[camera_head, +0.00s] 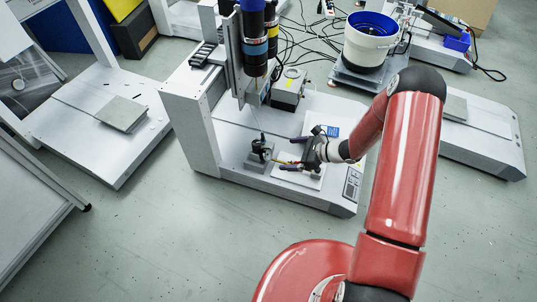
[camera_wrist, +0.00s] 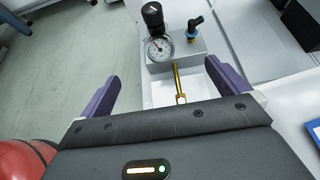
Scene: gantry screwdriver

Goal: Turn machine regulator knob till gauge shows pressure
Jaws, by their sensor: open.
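The machine regulator shows in the wrist view as a black knob (camera_wrist: 152,15) above a round white-faced gauge (camera_wrist: 159,49), beside a grey block (camera_wrist: 190,47). The gauge has a dark needle, but its reading is too small to tell. In the head view the regulator (camera_head: 259,149) stands at the front of the gantry machine's base. My gripper (camera_head: 288,154) is just right of it. In the wrist view my gripper (camera_wrist: 162,75) is open, its purple fingers wide apart, with the gauge ahead between them. The knob is farther off, beyond the fingertips. Nothing is held.
A blue fitting (camera_wrist: 195,27) sits on the block, and a brass-coloured rod (camera_wrist: 179,82) points towards my gripper. The screwdriver unit (camera_head: 254,45) hangs above the machine base (camera_head: 225,140). A white bucket (camera_head: 369,42) stands behind. Open floor (camera_head: 170,230) lies in front.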

